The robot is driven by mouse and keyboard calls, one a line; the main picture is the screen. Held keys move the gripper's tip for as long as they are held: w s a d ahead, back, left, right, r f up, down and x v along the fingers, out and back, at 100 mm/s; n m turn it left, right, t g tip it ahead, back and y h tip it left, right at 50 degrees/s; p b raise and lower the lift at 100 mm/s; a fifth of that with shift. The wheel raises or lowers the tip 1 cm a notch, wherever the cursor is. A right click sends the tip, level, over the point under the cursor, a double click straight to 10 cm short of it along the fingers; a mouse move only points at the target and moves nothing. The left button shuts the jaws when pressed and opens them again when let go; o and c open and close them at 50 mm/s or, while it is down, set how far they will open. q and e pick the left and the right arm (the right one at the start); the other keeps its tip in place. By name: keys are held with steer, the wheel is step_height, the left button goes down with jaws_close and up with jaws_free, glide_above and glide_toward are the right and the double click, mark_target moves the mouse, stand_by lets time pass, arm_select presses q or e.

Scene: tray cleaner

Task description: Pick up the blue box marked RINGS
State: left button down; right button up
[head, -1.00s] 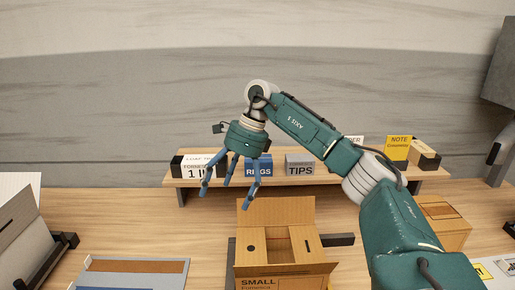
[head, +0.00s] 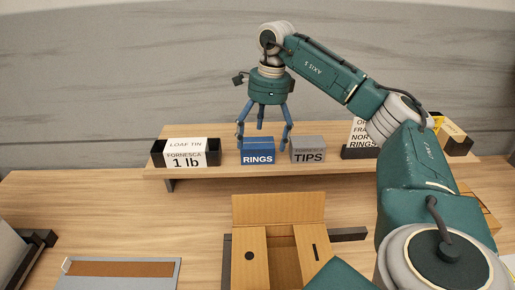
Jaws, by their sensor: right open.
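The blue box marked RINGS (head: 258,156) stands on the low wooden shelf in the head view, between a black and white LOAF TIN box and a grey TIPS box. My right gripper (head: 263,138) points down with its blue fingers spread. Its fingers reach down around the level of the blue box's top, one near its left side and one near its right side. Whether any finger touches the box I cannot tell. The gripper holds nothing that I can see. My left gripper is not in view.
The LOAF TIN box (head: 186,153) is to the left and the TIPS box (head: 308,149) close to the right on the shelf (head: 225,169). An open cardboard box (head: 279,209) stands in front. A grey tray (head: 122,260) lies at the lower left.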

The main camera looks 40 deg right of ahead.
mark_target(258, 145)
steer(key=f+p, duration=0.1)
steer(key=f, duration=0.1)
steer(key=w+f+p, duration=0.1)
steer(key=f, duration=0.2)
steer(key=shift+w+p, duration=0.2)
steer(key=shift+p, duration=0.2)
steer(key=shift+f, duration=0.2)
arm_select(q)
steer(key=r, duration=0.1)
steer(key=w+r, duration=0.1)
steer(key=r, duration=0.1)
steer(key=shift+w+d, duration=0.25)
steer(key=shift+w, duration=0.05)
arm_select(e)
steer(key=c, duration=0.3)
arm_select(q)
steer(key=shift+s, duration=0.2)
arm_select(e)
steer(key=c, duration=1.2)
